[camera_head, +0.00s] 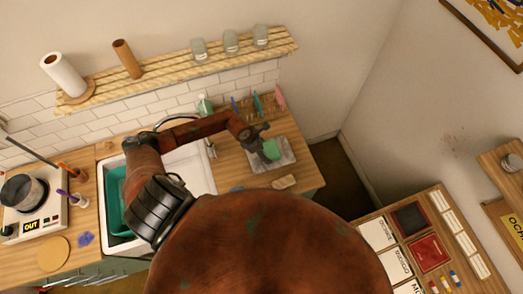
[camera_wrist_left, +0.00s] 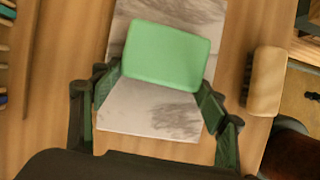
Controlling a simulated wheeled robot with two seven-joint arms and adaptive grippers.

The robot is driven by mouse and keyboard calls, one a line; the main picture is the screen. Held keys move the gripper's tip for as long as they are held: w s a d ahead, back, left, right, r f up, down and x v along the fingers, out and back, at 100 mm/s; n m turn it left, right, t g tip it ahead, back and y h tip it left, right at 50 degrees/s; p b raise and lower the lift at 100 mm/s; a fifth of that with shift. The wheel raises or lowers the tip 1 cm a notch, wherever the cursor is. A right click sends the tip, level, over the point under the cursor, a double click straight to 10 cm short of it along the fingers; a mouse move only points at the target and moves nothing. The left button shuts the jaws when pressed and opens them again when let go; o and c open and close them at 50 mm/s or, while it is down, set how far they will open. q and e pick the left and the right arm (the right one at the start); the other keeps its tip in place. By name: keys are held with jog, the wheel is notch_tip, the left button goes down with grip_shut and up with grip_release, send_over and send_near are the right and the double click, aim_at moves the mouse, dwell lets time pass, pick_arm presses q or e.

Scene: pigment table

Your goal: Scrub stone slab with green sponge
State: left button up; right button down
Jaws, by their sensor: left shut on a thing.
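The green sponge (camera_wrist_left: 165,55) is between the fingers of my left gripper (camera_wrist_left: 163,95), which is shut on it. In the head view the sponge (camera_head: 271,149) is over the grey stone slab (camera_head: 284,165), with my left gripper (camera_head: 262,142) at its upper left. I cannot tell whether the sponge touches the slab. The slab (camera_wrist_left: 140,115) has dark grey smudges on its near part in the wrist view; the sponge hides some of its surface. My right gripper is not in view.
A tan block (camera_head: 285,182) lies just below the slab; it also shows in the wrist view (camera_wrist_left: 266,82). A white sink (camera_head: 195,178) with a green basin (camera_head: 118,198) is left of the slab. A soap bottle (camera_head: 205,105) and hanging tools (camera_head: 258,103) stand behind. The counter's right edge is close.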

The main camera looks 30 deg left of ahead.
pick_arm(q)
jog(key=shift+w+d+f, duration=0.25)
jog(key=shift+w+d, duration=0.1)
jog(key=shift+w+d+r, duration=0.2)
jog(key=shift+w+r, duration=0.05)
jog(key=shift+w+a+r+p, duration=0.1)
jog(key=shift+r+p, duration=0.35)
jog(key=shift+r, duration=0.65)
jog(key=shift+s+r+p, duration=0.2)
jog(key=shift+r+p, duration=0.5)
jog(key=shift+r, duration=0.15)
jog(key=shift+w+r+p, duration=0.1)
jog(key=shift+r+p, duration=0.25)
jog(key=shift+r, duration=1.5)
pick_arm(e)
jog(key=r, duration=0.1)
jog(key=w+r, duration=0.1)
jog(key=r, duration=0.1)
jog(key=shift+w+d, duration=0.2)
